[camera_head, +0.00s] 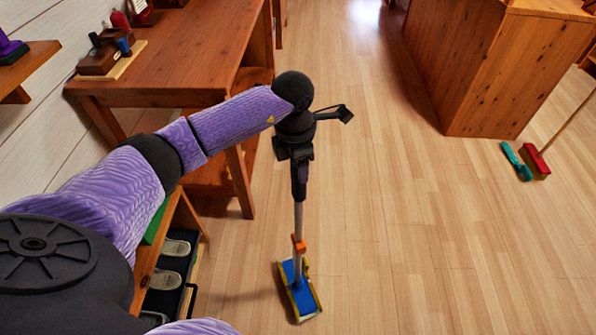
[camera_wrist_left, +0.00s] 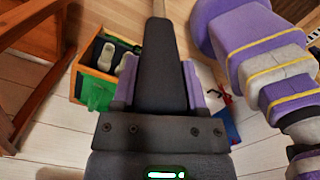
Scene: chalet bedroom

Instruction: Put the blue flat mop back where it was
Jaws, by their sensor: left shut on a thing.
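The blue flat mop (camera_head: 302,294) has a blue and yellow head low over or on the wooden floor, with an orange joint above it. Its thin grey handle (camera_head: 298,220) rises nearly upright to my left gripper (camera_head: 300,192). My left gripper is shut on the upper part of the handle. In the left wrist view, the dark gripper (camera_wrist_left: 160,70) fills the middle, and a piece of pole shows past its end. I cannot tell from these views whether the head touches the floor. My right gripper is not in view.
A wooden table (camera_head: 195,60) stands left of the mop. Below it is a low shoe rack (camera_head: 146,262) with shoes. A wooden cabinet (camera_head: 505,75) stands at the right. A red broom (camera_head: 535,162) and a teal brush (camera_head: 516,160) are near it. The middle floor is clear.

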